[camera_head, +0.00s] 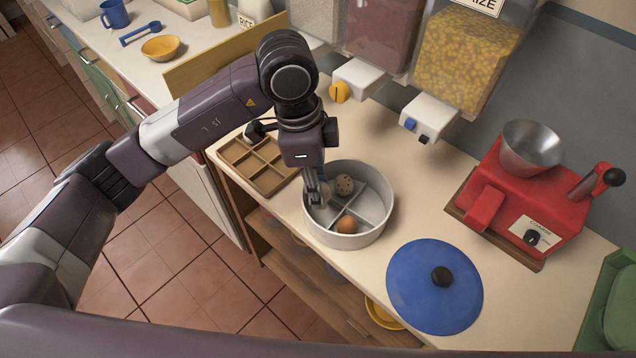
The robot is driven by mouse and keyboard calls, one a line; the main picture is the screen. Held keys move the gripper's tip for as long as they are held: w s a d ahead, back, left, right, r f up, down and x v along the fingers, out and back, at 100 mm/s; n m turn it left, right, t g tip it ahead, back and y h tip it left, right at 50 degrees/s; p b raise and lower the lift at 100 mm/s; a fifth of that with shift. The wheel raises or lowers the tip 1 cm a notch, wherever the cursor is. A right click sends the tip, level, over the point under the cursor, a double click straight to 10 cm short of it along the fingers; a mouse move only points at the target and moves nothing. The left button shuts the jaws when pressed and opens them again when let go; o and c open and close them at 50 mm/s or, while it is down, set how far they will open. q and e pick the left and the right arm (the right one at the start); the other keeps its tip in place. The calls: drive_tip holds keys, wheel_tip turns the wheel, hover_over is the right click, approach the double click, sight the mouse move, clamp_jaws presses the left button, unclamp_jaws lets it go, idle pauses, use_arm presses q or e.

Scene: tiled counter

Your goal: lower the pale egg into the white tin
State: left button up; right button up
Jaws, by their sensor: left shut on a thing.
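The white tin (380,222) is a round open pan with a cross-shaped divider, standing on the counter. A speckled egg (344,185) lies in its far compartment and a brown egg (347,224) in its near one. My left gripper (316,198) points down into the left part of the tin, its fingers below the far rim. It is shut on the pale egg (325,192), which is mostly hidden by the fingers. I cannot tell whether the egg touches the tin's floor. My right gripper is out of view.
A wooden compartment tray (240,153) stands left of the tin. A blue lid (420,290) with a black knob lies right of it, near the counter's front edge. A red machine (530,195) with a metal bowl stands farther right. Dispensers (465,60) hang behind.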

use_arm(q)
drive_tip(key=shift+f+b, duration=0.45)
drive_tip(key=shift+f, duration=0.3)
drive_tip(key=shift+f, duration=0.35)
drive_tip(key=shift+f+b, duration=0.3)
drive_tip(key=shift+b, duration=0.2)
drive_tip(key=shift+f+b, duration=0.7)
drive_tip(key=shift+f, duration=0.3)
idle(0.5)
drive_tip(key=o, duration=0.8)
drive_tip(key=shift+r, duration=0.15)
drive_tip(key=shift+a+r, duration=0.2)
drive_tip(key=shift+r, duration=1.1)
drive_tip(key=shift+a+r, duration=0.25)
drive_tip(key=shift+r, duration=1)
drive_tip(key=shift+a+r, duration=0.2)
drive_tip(key=shift+r, duration=1.1)
